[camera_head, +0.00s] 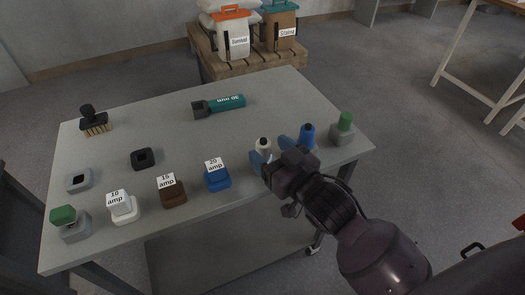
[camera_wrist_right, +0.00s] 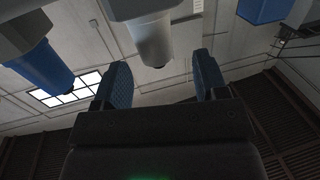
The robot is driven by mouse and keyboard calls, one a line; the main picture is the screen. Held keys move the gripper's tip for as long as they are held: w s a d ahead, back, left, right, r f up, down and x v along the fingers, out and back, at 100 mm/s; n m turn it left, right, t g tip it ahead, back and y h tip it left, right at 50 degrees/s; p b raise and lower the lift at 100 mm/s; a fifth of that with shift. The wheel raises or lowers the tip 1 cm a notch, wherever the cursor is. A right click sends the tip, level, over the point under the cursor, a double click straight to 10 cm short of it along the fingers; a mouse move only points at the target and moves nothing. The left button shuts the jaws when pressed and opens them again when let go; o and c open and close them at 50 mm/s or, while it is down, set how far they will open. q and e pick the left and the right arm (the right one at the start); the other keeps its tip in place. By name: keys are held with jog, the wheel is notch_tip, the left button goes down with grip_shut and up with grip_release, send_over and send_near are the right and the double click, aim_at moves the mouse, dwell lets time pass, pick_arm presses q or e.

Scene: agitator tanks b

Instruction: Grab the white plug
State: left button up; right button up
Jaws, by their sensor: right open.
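The white plug (camera_head: 263,145) stands upright near the right end of the grey table, with a dark top. My right gripper (camera_head: 271,153) is open beside it, its blue finger pads pointing toward the plug. In the right wrist view the white plug (camera_wrist_right: 152,40) shows just beyond the gap between the two open fingertips (camera_wrist_right: 160,75). I cannot tell whether a finger touches it. The plug's lower part is partly hidden by the gripper in the head view. My left gripper is not in view.
A blue plug (camera_head: 307,134) and a green plug (camera_head: 345,122) stand right of the gripper. Blocks labelled 20 (camera_head: 217,178), 15 (camera_head: 172,192) and 10 amp (camera_head: 122,208) line the near edge. A teal-handled tool (camera_head: 225,104) and a brush (camera_head: 94,121) lie farther back.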

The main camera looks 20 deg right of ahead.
aim_at(268, 148)
jog(key=shift+w+a+f, duration=0.1)
jog(key=shift+w+f, duration=0.05)
jog(key=shift+w, duration=0.4)
jog(key=shift+w+f, duration=0.15)
jog(key=shift+w, duration=0.4)
jog(key=shift+w+a+r, duration=0.1)
jog(key=shift+w+a, duration=0.05)
jog(key=shift+w, duration=0.4)
jog(key=c, duration=1.1)
